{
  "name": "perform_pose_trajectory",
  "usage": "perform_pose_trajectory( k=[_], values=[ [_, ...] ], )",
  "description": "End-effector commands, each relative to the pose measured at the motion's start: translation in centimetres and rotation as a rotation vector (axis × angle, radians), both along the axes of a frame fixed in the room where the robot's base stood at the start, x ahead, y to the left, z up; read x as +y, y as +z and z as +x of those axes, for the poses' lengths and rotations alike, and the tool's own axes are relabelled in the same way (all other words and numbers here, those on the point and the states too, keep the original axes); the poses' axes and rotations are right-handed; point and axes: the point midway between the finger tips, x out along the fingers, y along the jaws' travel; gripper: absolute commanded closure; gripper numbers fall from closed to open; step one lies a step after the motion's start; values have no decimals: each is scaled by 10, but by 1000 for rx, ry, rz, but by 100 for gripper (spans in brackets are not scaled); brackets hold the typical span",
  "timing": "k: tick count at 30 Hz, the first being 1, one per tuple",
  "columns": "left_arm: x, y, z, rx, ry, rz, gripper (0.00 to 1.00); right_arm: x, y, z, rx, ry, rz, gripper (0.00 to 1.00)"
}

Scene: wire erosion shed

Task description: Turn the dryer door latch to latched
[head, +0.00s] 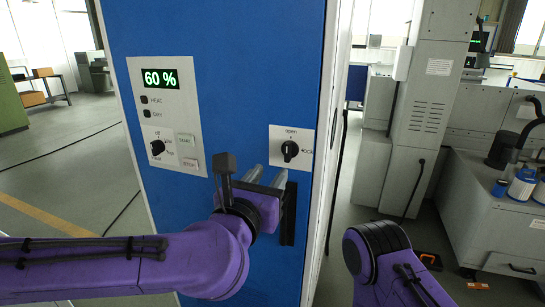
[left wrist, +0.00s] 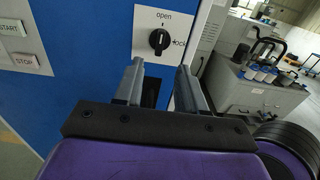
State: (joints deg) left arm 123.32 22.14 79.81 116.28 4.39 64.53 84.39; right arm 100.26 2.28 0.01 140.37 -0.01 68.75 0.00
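The dryer door latch is a black knob (head: 290,151) on a white plate marked "open" above and "lock" to the right, on the blue dryer door (head: 245,80). The knob looks upright, towards "open"; it also shows in the left wrist view (left wrist: 159,41). My left gripper (head: 265,176) is just below and left of the latch plate in the head view. In the left wrist view its two grey fingers (left wrist: 160,75) are apart with nothing between them, below the knob and not touching it. My right gripper is not in view.
A control panel (head: 168,112) with a "60 %" display, buttons and a dial is left of the latch. A black vertical handle (head: 288,225) on the door lies behind my left gripper. Right of the dryer stand grey machines (head: 425,90) and a bench with blue-and-white canisters (head: 522,184).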

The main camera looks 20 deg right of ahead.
Motion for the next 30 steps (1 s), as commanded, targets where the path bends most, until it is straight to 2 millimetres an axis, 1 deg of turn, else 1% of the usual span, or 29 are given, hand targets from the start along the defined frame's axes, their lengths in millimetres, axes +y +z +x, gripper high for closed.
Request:
perform_pose_trajectory(
  k=[4, 12, 15, 19, 26, 27, 29, 30],
  values=[
    [-9, 3, 15, 10, 3, -10, 60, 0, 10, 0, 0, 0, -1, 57],
    [-42, 3, 65, 9, 5, -7, 60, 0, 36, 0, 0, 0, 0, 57],
    [-51, 2, 77, 9, 4, -7, 60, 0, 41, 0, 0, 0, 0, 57],
    [-56, 0, 85, 8, 4, -7, 60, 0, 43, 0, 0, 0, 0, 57],
    [-57, -2, 86, 7, 3, -6, 60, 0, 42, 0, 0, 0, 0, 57],
    [-57, -2, 86, 7, 3, -6, 66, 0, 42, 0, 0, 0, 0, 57],
    [-57, -2, 86, 7, 3, -6, 86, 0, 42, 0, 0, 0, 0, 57],
    [-57, -2, 86, 7, 3, -6, 99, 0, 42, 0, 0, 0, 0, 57]
  ],
)
